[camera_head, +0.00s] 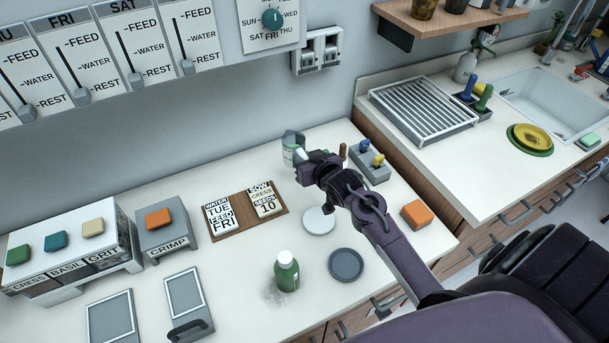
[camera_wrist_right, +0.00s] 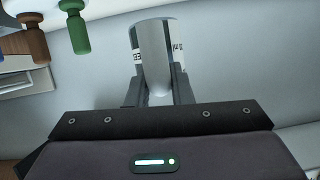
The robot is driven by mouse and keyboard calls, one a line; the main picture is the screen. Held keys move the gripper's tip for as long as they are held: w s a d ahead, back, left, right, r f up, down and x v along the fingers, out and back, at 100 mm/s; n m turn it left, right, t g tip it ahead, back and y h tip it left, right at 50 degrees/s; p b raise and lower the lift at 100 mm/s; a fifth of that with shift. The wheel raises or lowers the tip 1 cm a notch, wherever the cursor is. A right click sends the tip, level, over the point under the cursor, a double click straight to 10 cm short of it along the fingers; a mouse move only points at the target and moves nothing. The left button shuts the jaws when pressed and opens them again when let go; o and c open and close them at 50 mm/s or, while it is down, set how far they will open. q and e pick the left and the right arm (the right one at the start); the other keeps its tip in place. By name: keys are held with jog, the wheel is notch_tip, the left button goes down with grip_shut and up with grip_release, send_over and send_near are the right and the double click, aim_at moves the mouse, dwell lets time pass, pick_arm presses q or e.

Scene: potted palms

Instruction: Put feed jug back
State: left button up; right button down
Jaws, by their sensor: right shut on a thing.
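The feed jug (camera_head: 292,146) is a small grey-white vessel with a green band, at the back of the counter near the wall. My right gripper (camera_head: 303,161) is shut on it. The right wrist view shows the jug (camera_wrist_right: 152,55) upright between the two fingers, with part of a dark-lettered label at its sides. I cannot tell whether its base touches the counter. A white round disc (camera_head: 319,220) and a dark grey round disc (camera_head: 346,264) lie on the counter in front, both empty. My left gripper is not in view.
A green bottle (camera_head: 287,273) stands left of the dark disc. A wooden board with cards (camera_head: 236,223) lies left of the jug. A grey peg holder (camera_head: 370,166) and an orange block (camera_head: 417,214) are to the right. Button boxes (camera_head: 167,230) stand farther left.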

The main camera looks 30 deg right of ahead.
jog(key=shift+f, duration=3.75)
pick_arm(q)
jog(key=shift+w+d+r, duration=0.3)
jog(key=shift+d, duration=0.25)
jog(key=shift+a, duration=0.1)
pick_arm(e)
jog(key=c, duration=1.3)
grip_release()
jog(key=shift+f, duration=0.15)
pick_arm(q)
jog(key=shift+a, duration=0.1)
